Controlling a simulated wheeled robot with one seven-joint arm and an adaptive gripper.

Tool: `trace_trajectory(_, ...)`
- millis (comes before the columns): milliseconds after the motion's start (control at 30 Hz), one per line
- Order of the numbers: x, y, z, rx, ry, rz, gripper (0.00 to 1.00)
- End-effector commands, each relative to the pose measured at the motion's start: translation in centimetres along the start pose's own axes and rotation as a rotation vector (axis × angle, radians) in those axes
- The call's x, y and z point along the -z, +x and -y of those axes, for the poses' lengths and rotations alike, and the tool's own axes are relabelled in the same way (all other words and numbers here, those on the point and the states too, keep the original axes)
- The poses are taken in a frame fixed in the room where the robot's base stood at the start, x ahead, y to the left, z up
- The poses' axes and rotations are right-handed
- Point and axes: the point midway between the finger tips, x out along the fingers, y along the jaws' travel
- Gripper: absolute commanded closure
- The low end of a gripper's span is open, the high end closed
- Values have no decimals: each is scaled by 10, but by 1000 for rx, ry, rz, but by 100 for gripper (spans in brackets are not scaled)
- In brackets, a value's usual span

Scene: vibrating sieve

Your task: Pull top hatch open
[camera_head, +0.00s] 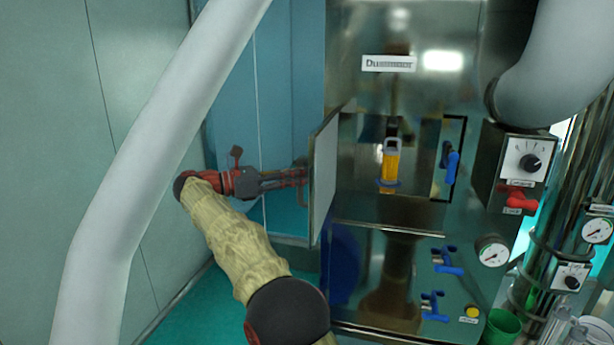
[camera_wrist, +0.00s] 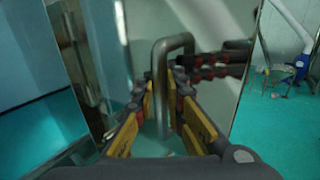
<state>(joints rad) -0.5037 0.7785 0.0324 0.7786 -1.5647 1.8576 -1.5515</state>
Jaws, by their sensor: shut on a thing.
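The top hatch (camera_head: 324,178) is a flat metal door at the left of the steel machine's upper opening. It stands swung out, seen nearly edge-on in the head view. My gripper (camera_head: 303,179) is at the hatch's left face, with its fingers around the handle. In the wrist view the handle (camera_wrist: 160,66) is a bent metal bar between the yellow-padded fingers of my gripper (camera_wrist: 170,92), which is shut on it. The handle is mostly hidden by the fingers in the head view.
The steel machine (camera_head: 405,95) has a yellow-and-blue part (camera_head: 391,163) in the upper area and a blue latch (camera_head: 450,160) to its right. Lower blue latches (camera_head: 445,261) and a control box (camera_head: 518,165) are at right. A green wall (camera_head: 130,60) stands left.

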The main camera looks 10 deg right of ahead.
Motion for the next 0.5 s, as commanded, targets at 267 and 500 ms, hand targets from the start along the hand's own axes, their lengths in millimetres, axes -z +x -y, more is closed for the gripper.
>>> trace_trajectory(267,0,-7,-9,20,1,1,100)
trace_trajectory(500,-1,-8,-10,26,1,1,100)
